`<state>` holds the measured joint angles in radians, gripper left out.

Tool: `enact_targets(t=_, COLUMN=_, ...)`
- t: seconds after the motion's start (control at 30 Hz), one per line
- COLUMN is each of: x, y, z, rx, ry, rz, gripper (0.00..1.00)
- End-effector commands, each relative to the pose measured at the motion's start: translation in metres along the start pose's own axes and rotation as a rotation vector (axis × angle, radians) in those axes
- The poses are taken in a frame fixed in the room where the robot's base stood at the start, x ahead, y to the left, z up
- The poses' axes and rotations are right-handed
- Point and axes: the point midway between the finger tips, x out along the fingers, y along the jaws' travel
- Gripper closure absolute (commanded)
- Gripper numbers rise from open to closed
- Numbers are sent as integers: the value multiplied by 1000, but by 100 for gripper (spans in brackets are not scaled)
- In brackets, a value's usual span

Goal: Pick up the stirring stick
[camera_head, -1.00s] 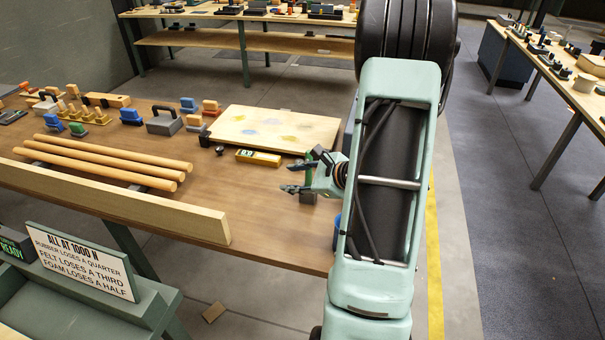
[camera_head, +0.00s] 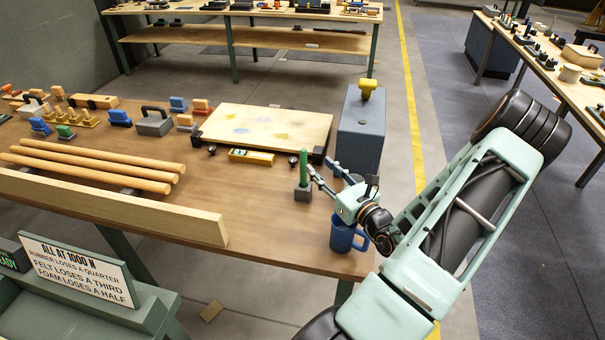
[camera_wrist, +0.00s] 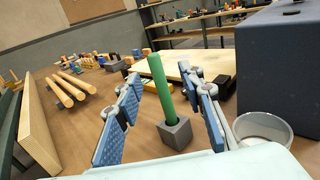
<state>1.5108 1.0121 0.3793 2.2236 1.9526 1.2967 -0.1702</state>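The stirring stick, seen as a green upright rod (camera_head: 303,167), stands in a small grey block (camera_head: 303,192) near the right end of the wooden table. In the wrist view the green stick (camera_wrist: 160,88) leans slightly and rises from the grey block (camera_wrist: 175,132), between my two blue-padded fingers. My gripper (camera_head: 322,172) is open, with its fingers pointing at the stick from the right. In the wrist view my gripper (camera_wrist: 166,118) has a wide gap between its fingers, and the stick appears apart from both pads.
A blue mug (camera_head: 343,236) stands under my gripper at the table edge. A blue-grey box (camera_head: 361,130) stands behind it. A pale board (camera_head: 262,128) and a yellow level (camera_head: 251,156) lie behind the stick. Wooden rods (camera_head: 95,165) lie at left; bare tabletop lies between.

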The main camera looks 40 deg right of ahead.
Motion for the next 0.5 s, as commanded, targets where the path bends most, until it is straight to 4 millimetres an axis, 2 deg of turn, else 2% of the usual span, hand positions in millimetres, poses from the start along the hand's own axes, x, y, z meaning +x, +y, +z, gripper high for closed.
enact_targets(t=0.13, x=24, y=1, z=1, rx=1, ry=1, rz=2, gripper=64)
enact_targets(t=0.37, x=38, y=2, z=1, rx=0, ry=2, rz=2, gripper=64)
enact_targets(t=0.5, x=54, y=7, z=5, rx=0, ry=2, rz=3, gripper=64)
